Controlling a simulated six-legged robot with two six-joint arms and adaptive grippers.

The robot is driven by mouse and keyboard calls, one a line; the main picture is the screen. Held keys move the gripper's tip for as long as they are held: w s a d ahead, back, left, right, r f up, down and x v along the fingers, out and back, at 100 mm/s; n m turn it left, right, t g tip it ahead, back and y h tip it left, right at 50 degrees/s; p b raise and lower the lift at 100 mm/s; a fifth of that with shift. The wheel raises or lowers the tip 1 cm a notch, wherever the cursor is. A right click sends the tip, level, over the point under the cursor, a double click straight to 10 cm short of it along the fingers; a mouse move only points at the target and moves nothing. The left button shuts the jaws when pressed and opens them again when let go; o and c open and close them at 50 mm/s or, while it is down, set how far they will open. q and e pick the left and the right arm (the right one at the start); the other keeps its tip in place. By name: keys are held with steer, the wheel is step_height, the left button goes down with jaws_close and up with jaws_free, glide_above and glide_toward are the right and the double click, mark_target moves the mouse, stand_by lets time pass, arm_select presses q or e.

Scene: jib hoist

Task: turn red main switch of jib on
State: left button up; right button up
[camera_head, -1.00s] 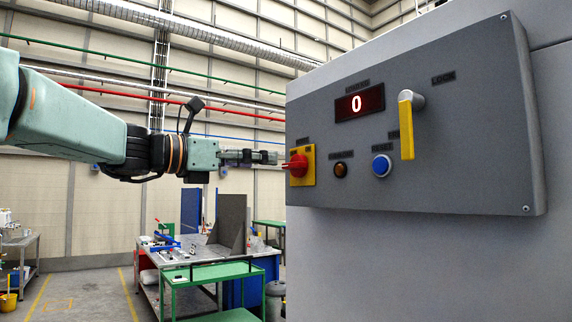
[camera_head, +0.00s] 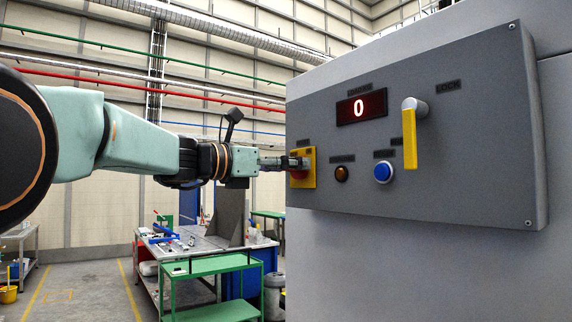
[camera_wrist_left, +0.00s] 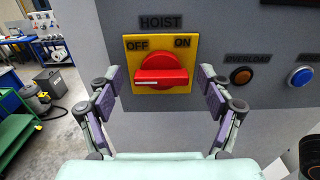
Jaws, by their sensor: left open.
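The red main switch (camera_wrist_left: 160,72) sits on a yellow plate (camera_wrist_left: 160,43) marked OFF on the left and ON on the right, under a HOIST label. Its handle lies about horizontal, with a white mark at the left, on the OFF side. My left gripper (camera_wrist_left: 160,88) is open, its fingers at either side of the switch and apart from it. In the head view my left gripper (camera_head: 282,163) points at the red switch (camera_head: 299,172) at the panel's left edge and partly hides it. My right gripper is in neither view.
The grey control panel (camera_head: 450,150) carries a red display reading 0 (camera_head: 361,106), an amber lamp (camera_head: 341,173), a blue button (camera_head: 383,171) and a yellow lock lever (camera_head: 410,138). A green table (camera_head: 212,266) stands on the floor behind.

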arm_select(q)
steer(key=shift+s+r, duration=0.15)
steer(key=shift+s, duration=0.25)
steer(key=shift+c, duration=1.4)
steer(key=shift+w, duration=0.1)
steer(key=shift+c, duration=0.7)
steer(key=shift+w+d+f, duration=0.1)
steer(key=shift+w+f, duration=0.15)
steer(key=shift+w, duration=0.2)
steer(key=c, duration=0.3)
steer(key=shift+s+d, duration=0.1)
steer(key=shift+s, duration=0.05)
steer(key=c, duration=0.4)
steer(key=shift+c, duration=0.2)
